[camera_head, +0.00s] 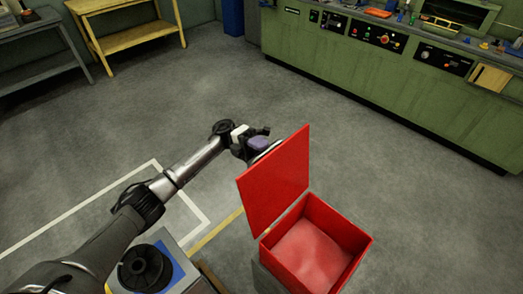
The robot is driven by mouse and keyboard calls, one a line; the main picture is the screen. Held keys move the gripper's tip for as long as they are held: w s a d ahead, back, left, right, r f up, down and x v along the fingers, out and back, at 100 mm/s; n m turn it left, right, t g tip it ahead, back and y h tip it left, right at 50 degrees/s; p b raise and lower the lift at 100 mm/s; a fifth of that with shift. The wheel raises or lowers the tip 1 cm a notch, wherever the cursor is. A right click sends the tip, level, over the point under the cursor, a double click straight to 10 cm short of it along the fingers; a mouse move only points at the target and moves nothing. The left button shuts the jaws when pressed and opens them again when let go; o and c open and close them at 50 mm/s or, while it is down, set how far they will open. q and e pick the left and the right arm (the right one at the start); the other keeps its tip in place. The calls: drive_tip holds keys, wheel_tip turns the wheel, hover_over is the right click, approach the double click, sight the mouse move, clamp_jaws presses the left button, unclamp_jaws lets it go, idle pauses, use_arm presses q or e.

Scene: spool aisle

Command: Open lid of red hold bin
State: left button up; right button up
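My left gripper (264,143) is at the lid's upper left edge, on the side away from the bin's opening. The lid hides part of the gripper, so I cannot tell whether its fingers touch or hold the lid. My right gripper is not in view.
A black spool (146,268) sits on a blue and grey stand (180,262) left of the bin. A long green workbench (385,80) with control panels runs along the back right. A yellow table (130,38) stands at the back left. The grey floor between is clear.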

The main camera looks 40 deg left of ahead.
use_arm(q)
drive_tip(key=shift+a, duration=0.1)
drive_tip(key=b+v, duration=0.4)
drive_tip(key=v, duration=0.9)
drive_tip(key=shift+a+b, duration=0.3)
drive_tip(key=shift+a, duration=0.05)
drive_tip(key=shift+f, duration=0.1)
